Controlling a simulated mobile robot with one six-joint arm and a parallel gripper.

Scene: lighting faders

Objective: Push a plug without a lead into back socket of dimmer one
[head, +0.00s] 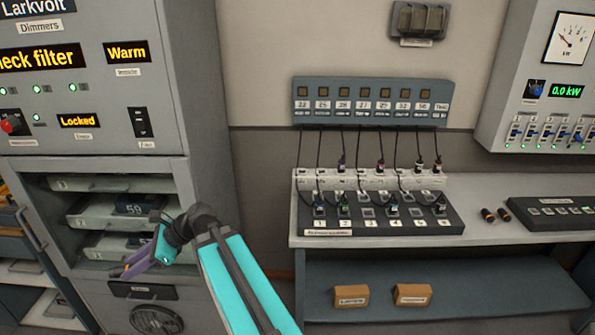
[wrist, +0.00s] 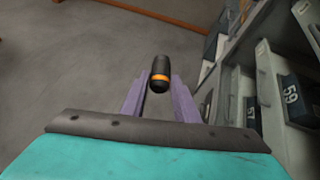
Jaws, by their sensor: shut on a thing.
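My gripper (head: 137,264) is at the lower left in the head view, in front of the open grey rack and well left of the bench. In the wrist view, its purple fingers (wrist: 158,88) are shut on a black plug with an orange band (wrist: 161,72), which shows no lead. The dark socket board (head: 440,228) stands on the bench with two rows of sockets above number labels. Dimmer one is its leftmost column, labelled 1 (head: 320,224). A plug with a lead (head: 319,209) stands in that column; it partly hides the back socket, whose state I cannot tell.
Two loose black-and-orange plugs (head: 489,215) (head: 504,214) are on the bench (head: 480,238) right of the board. Several leads hang from the labelled panel (head: 372,117) over a white strip (head: 303,182). The rack's shelves (head: 95,205) are close to my gripper.

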